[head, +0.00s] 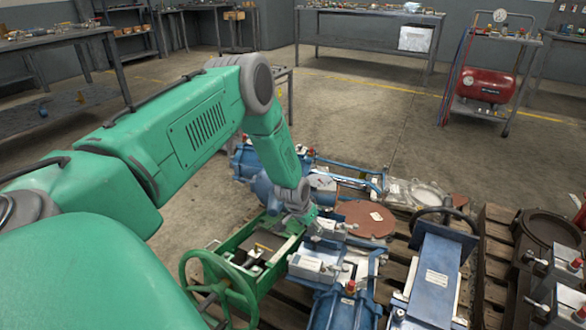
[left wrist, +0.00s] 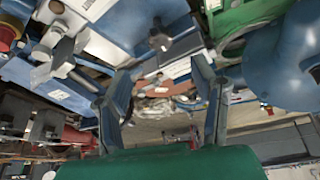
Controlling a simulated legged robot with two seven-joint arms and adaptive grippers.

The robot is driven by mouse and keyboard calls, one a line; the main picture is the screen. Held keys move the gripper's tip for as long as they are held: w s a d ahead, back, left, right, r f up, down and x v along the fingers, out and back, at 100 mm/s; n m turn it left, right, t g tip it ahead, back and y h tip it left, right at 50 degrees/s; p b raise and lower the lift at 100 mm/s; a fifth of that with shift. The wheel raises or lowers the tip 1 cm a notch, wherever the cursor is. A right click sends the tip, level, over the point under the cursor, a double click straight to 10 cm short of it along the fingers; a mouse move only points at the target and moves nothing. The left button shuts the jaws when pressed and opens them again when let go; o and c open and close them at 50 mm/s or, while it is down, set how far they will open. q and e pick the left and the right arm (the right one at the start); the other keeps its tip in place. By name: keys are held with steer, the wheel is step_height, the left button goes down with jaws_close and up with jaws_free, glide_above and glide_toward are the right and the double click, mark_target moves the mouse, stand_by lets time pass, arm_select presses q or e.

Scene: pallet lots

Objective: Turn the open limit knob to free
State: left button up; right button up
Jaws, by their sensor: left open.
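My green left arm reaches down over the pallet, and the left gripper is at its end, its fingers largely hidden in the head view. In the left wrist view the gripper (left wrist: 160,75) is open, its two dark fingers apart with nothing held between them. A small dark knob (left wrist: 159,41) on a grey-blue housing shows beyond the fingertips, apart from them. A light grey lobed knob (left wrist: 62,58) shows at left of the fingers. I cannot tell which knob is the open limit one, nor read any marking. Grey boxes (head: 313,264) sit on the blue actuators below the gripper.
A green handwheel (head: 222,288) stands left of the boxes. A blue unit with a dark handwheel (head: 440,262) lies to the right on the wooden pallet (head: 490,282). A red compressor (head: 484,85) and workbenches stand behind. The floor beyond the pallet is clear.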

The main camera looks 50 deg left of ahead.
arm_select(q)
steer(key=p+v, duration=0.1)
steer(key=v, duration=0.3)
steer(key=w+a+m+t+y+b, duration=0.1)
steer(key=w+a+m, duration=0.1)
steer(key=a, duration=0.3)
steer(key=w+a+f+m+t+y+b, duration=0.1)
steer(key=w+a+m, duration=0.1)
steer(key=a+m, duration=0.2)
steer(key=shift+w+a, duration=0.2)
steer(key=shift+a, duration=1)
